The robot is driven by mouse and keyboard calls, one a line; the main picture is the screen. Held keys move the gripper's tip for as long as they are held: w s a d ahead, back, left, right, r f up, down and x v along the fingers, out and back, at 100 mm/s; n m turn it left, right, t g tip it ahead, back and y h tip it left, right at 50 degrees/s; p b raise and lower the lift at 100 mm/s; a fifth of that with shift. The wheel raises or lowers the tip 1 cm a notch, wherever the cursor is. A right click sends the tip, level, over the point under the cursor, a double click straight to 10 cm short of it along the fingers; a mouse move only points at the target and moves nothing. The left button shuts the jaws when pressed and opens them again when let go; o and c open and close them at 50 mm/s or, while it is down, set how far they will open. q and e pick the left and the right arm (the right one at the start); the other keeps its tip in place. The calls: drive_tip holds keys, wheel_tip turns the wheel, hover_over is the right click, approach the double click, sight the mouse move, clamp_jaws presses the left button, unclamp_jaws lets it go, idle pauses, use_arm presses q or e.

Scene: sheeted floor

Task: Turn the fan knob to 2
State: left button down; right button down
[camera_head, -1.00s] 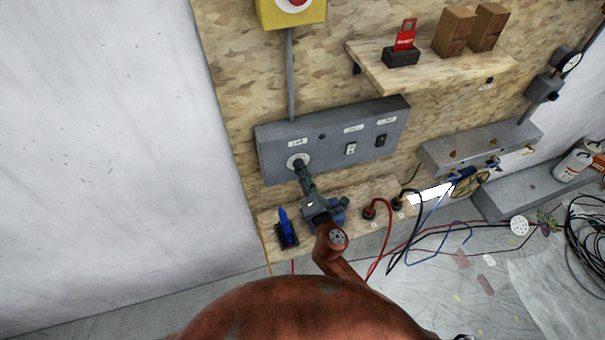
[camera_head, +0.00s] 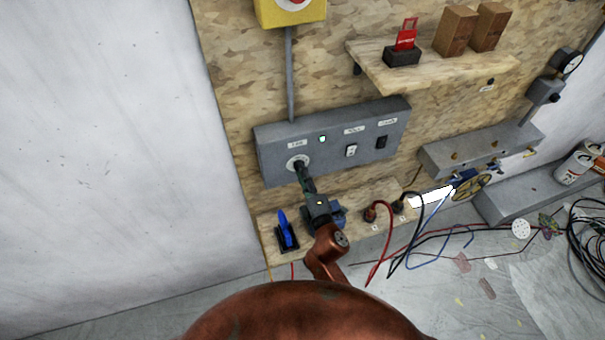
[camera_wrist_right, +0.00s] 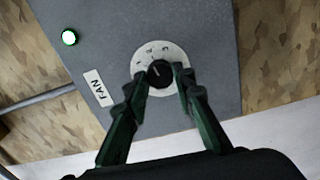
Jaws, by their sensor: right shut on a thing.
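The fan knob (camera_wrist_right: 160,73) is a small black knob on a round white dial (camera_wrist_right: 158,52), beside a FAN label (camera_wrist_right: 98,88) on a grey panel (camera_head: 375,122). My right gripper (camera_wrist_right: 161,75) has its dark green fingers on either side of the knob and is shut on it. In the head view the right gripper (camera_head: 299,166) reaches up to the dial (camera_head: 291,162) and hides most of the knob. The dial's marks are small, and I cannot tell which one the knob points at. A green light (camera_head: 322,139) glows on the panel. My left gripper is out of view.
Two switches (camera_head: 351,151) (camera_head: 381,142) sit right of the dial. A shelf (camera_head: 430,72) with a red-tagged block (camera_head: 402,56) and wooden blocks (camera_head: 456,31) is above. A yellow box (camera_head: 291,10) is at top.

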idle(0.4)
drive_tip(key=c, duration=1.6)
unclamp_jaws()
drive_tip(key=v, duration=1.2)
